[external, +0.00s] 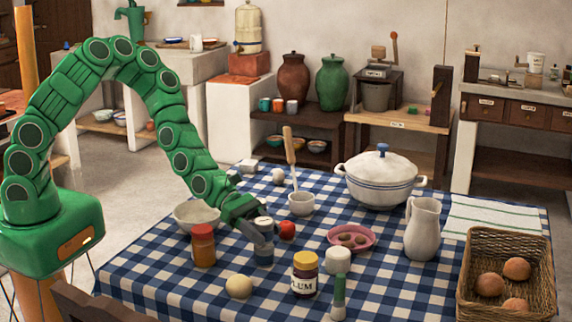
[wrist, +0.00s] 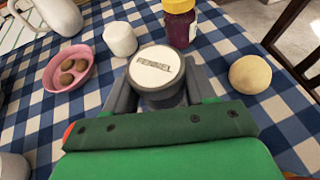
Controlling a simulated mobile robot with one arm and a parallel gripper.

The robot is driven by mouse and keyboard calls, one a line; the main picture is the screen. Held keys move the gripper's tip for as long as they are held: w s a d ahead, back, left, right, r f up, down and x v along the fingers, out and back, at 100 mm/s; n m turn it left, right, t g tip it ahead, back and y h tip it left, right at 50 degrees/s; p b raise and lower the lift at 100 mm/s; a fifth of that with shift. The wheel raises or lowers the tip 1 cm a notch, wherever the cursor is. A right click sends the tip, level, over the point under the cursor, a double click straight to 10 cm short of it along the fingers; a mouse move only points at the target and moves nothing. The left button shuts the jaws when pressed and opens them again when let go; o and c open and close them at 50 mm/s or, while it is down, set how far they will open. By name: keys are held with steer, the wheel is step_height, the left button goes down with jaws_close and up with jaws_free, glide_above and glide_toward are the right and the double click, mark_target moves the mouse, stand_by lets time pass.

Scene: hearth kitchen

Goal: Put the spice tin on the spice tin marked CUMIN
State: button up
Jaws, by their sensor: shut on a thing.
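My gripper (wrist: 158,95) is shut on a spice tin (wrist: 157,62) with a white lid marked FENNEL and a grey side. In the external view my gripper (external: 257,232) is low over the checked cloth, and the tin's white lid (external: 263,221) shows between the fingers. A blue-grey body (external: 264,258) shows under the fingers. I cannot tell whether it is the held tin's lower part or a second tin under it. No CUMIN marking is readable in either view.
Close around my gripper are an orange jar (external: 203,248), a red tomato (external: 287,230), a bowl (external: 190,213) and a pale ball (external: 239,286). A PLUM jar (external: 305,273), white cylinder (external: 337,260), pink dish (external: 369,235) and pitcher (external: 422,230) stand to the right.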

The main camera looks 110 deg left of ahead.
steer(key=shift+f, duration=0.6)
steer(key=shift+f, duration=0.1)
steer(key=o, duration=1.1)
steer(key=shift+s, duration=0.1)
steer(key=shift+v, duration=5.95)
